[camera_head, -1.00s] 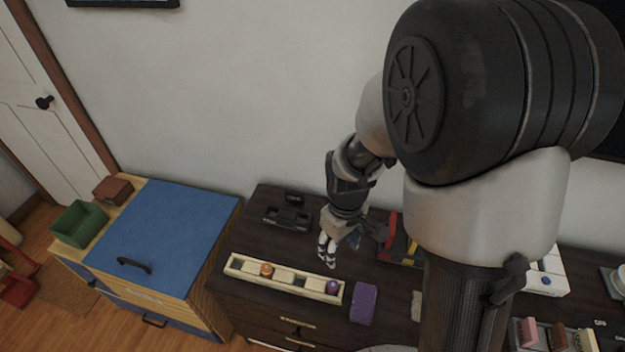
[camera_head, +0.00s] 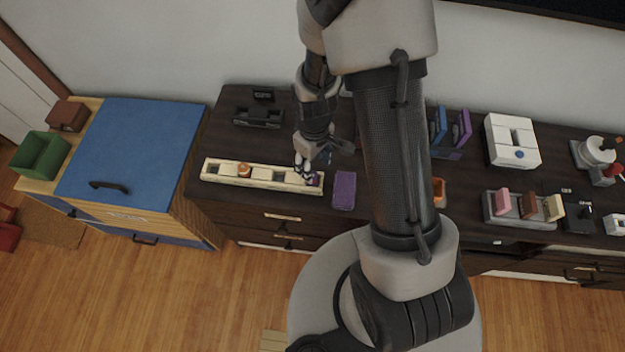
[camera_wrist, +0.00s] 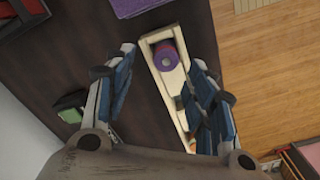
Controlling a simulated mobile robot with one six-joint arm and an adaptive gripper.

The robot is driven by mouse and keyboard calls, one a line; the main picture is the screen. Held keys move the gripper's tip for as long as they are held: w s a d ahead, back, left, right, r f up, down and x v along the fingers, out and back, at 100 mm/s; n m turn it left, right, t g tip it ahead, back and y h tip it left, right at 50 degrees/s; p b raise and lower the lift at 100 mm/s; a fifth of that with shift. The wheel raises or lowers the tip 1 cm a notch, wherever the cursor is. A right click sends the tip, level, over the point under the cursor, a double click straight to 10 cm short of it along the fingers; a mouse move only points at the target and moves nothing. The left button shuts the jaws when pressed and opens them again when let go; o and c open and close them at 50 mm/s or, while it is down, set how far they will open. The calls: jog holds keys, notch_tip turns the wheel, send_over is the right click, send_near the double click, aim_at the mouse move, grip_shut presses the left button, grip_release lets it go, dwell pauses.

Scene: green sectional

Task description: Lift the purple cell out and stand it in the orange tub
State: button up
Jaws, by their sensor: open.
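The purple cell (camera_head: 315,180) sits in the right end compartment of a long cream rack (camera_head: 225,179). In the wrist view the purple cell (camera_wrist: 166,58) shows as a round top with a hole in the end slot. My gripper (camera_head: 306,176) is open just above that end of the rack.
An orange cell (camera_head: 244,170) sits in the rack's left part. A purple block (camera_head: 344,190) lies just right of the rack. A grey holder (camera_head: 520,221) with upright slabs and a white box (camera_head: 512,141) stand farther right. A blue-topped cabinet (camera_head: 140,150) is at left.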

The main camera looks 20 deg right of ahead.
jog(key=f, duration=0.1)
jog(key=f+b, duration=0.1)
jog(key=f, duration=0.1)
jog(key=f+b, duration=0.1)
jog(key=f, duration=0.1)
jog(key=shift+s+a+f, duration=0.1)
jog(key=shift+s+a, duration=0.15)
jog(key=shift+c, duration=0.5)
grip_shut()
